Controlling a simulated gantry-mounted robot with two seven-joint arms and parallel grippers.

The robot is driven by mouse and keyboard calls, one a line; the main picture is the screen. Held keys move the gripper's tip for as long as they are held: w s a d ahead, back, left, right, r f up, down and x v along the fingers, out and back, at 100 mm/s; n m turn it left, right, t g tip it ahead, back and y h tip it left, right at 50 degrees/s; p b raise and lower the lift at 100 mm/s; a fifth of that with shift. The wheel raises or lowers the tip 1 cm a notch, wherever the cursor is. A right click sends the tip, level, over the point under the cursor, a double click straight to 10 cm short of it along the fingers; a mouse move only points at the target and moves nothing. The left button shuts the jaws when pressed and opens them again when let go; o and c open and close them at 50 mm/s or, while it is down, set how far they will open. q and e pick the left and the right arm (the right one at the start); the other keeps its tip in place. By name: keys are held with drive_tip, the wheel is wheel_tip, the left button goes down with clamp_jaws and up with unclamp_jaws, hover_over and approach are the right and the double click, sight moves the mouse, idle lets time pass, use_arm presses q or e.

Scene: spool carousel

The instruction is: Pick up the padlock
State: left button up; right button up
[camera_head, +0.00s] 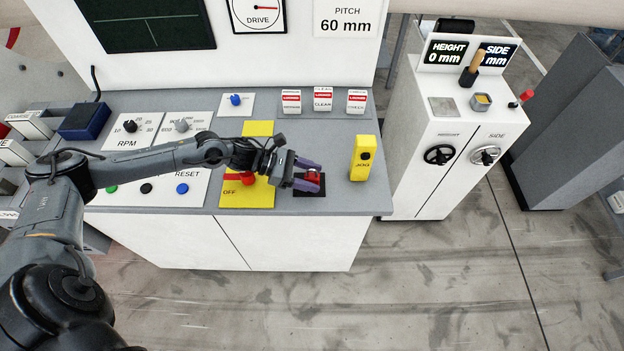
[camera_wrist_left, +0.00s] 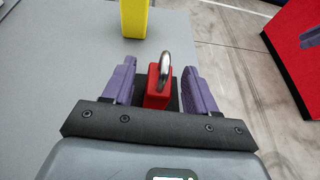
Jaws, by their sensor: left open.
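The padlock (camera_head: 313,177) has a red body and a metal shackle. It sits on a small black pad (camera_head: 309,190) near the front right edge of the grey console top. It also shows in the left wrist view (camera_wrist_left: 157,92), with its shackle upright. My left gripper (camera_head: 306,176) is open, with its purple fingers one on either side of the padlock. In the left wrist view the gripper (camera_wrist_left: 158,88) shows gaps between the padlock and both fingers. My right gripper is not in view.
A yellow JOG box (camera_head: 362,158) stands just right of the padlock. A yellow panel with a red switch (camera_head: 247,192) lies to the left. Three small labelled blocks (camera_head: 323,99) stand at the back. A white cabinet with handwheels (camera_head: 450,130) stands apart on the right.

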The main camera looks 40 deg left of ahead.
use_arm(q)
drive_tip(key=c, duration=0.9)
clamp_jaws()
drive_tip(key=shift+r, duration=0.15)
